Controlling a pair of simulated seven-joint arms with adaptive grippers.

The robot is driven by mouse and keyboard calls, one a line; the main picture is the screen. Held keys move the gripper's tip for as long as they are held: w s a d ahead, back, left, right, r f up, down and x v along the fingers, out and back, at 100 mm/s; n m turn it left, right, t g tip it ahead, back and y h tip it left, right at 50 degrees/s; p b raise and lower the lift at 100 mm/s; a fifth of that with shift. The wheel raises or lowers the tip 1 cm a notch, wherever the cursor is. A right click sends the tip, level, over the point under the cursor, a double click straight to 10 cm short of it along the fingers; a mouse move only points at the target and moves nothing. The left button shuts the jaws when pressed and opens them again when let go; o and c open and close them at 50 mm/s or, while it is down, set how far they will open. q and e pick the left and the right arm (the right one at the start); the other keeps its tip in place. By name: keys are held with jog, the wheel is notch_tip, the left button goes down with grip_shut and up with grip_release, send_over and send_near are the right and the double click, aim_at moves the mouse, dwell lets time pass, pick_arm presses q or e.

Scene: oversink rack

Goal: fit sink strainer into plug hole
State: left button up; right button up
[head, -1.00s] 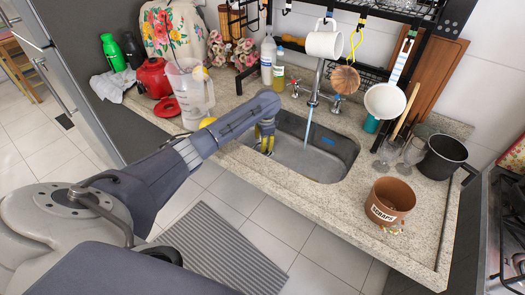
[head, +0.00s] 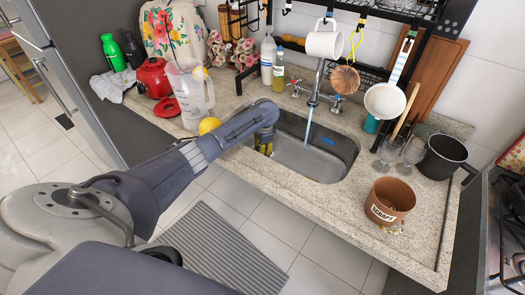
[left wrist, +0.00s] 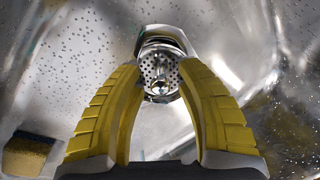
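The sink strainer (left wrist: 160,74) is a shiny perforated metal disc with a small knob at its middle, seen in the left wrist view. A bright metal rim shows around its far side; I cannot tell whether the strainer sits fully down in the plug hole, which it covers or hides. My left gripper (left wrist: 162,66) has yellow fingers spread to either side of the strainer, with a gap around the knob. In the head view the left gripper (head: 264,142) is down in the left end of the steel sink (head: 312,160), mostly hidden by my arm. My right gripper is not in view.
A yellow-topped sponge (left wrist: 27,154) lies at the lower left of the wrist view. Water runs from the tap (head: 318,80) into the sink. A scraps pot (head: 389,201) stands right of it. A jug (head: 190,95) and a yellow round thing (head: 209,125) are on the left counter.

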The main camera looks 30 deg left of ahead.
pick_arm(q)
grip_shut()
jog(key=shift+r, duration=0.1)
dwell(0.5)
notch_tip(320, 180, up, 19)
jog(key=f+m, duration=0.6)
jog(key=f, duration=0.1)
jog(key=f+m, duration=0.2)
jog(key=f, duration=0.2)
jog(key=shift+s+d+f+m+g+y, duration=0.1)
jog(key=shift+s+d+m+g+y, duration=0.2)
jog(key=shift+s+m, duration=0.1)
jog(key=m, duration=0.3)
jog(key=shift+w+a+f, duration=0.15)
jog(key=shift+w+a, duration=0.15)
jog(key=shift+a, duration=0.05)
jog(key=shift+w+m, duration=0.15)
jog(key=shift+m, duration=0.65)
